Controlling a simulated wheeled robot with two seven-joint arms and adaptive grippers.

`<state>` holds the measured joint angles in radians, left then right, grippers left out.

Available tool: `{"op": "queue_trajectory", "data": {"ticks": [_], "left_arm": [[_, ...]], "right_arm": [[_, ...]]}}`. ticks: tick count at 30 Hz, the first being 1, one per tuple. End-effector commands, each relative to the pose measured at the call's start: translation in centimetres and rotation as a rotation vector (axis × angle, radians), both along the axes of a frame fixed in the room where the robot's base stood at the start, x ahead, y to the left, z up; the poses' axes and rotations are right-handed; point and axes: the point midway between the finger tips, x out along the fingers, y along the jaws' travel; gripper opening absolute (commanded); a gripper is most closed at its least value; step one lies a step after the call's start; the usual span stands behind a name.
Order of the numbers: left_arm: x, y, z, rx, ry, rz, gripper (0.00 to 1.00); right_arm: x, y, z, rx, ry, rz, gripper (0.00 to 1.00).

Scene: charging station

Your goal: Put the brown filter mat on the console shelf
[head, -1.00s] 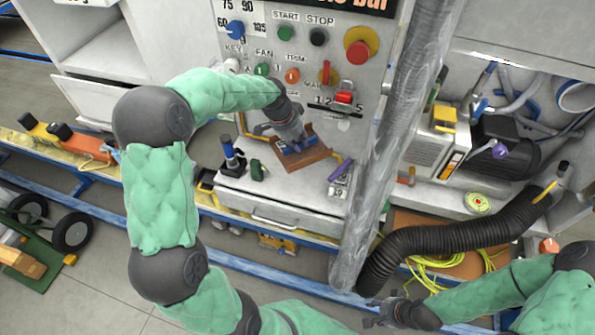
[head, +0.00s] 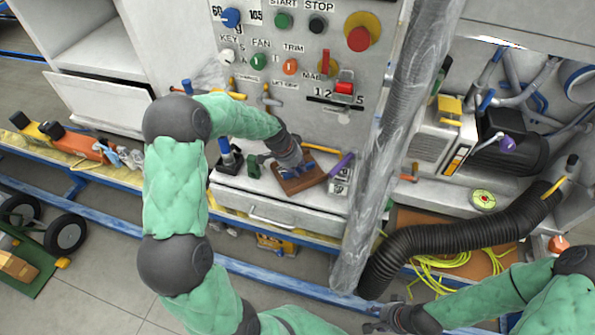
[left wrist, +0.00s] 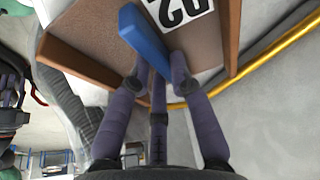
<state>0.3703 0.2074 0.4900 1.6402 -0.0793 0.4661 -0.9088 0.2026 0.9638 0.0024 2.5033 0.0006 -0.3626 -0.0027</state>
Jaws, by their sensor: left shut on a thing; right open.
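The brown filter mat (head: 306,178) is a brown tray-like piece with a blue handle, over the console shelf (head: 238,184) below the control panel. My left gripper (head: 296,166) is shut on the blue handle. The left wrist view shows the fingers (left wrist: 158,75) on the handle, with the mat's brown face (left wrist: 95,30) and a white label beyond them. Whether the mat touches the shelf I cannot tell; the gripper hides part of it. My right gripper (head: 378,316) is open and empty at the bottom, away from the shelf.
On the shelf stand a blue-topped joystick (head: 228,158) and a green knob (head: 253,168) left of the mat. A purple-handled lever (head: 341,168) stands close to its right. A wrapped grey column (head: 385,150) rises right of the shelf. A yellow rail (left wrist: 250,68) runs beside the mat.

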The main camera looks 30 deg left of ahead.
Motion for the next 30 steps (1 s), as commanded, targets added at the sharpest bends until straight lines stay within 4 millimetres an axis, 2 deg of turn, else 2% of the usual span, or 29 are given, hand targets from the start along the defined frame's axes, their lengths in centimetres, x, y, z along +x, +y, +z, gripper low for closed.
{"op": "queue_trajectory", "data": {"ticks": [1, 13, 14, 15, 16, 26, 30], "left_arm": [[0.0, 0.0, -0.5, 0.0, -0.001, 0.0, 0.0], [0.0, 0.0, -0.8, 0.0, -0.001, 0.0, 0.0], [0.0, 0.0, -0.8, 0.001, 0.0, 0.0, 0.27], [0.0, 0.0, -0.8, 0.001, 0.0, 0.0, 0.38], [0.0, 0.0, -0.8, 0.001, 0.0, 0.0, 0.45], [0.0, 0.0, -0.7, 0.001, 0.0, 0.0, 0.45], [-0.1, 0.2, 0.3, 0.001, -0.003, 0.001, 0.45]], "right_arm": [[0.0, 0.0, -0.3, 0.0, 0.0, 0.0, 0.4], [0.0, 0.0, -0.4, 0.0, 0.0, 0.0, 0.4], [0.0, 0.0, -0.4, 0.0, 0.0, 0.0, 0.4], [0.0, 0.0, -0.4, 0.0, 0.0, 0.0, 0.4], [0.0, 0.0, -0.4, 0.0, 0.0, 0.0, 0.4], [0.0, 0.0, -0.3, 0.0, 0.0, 0.0, 0.4], [0.0, 0.0, 0.2, 0.0, 0.0, 0.0, 0.4]]}}
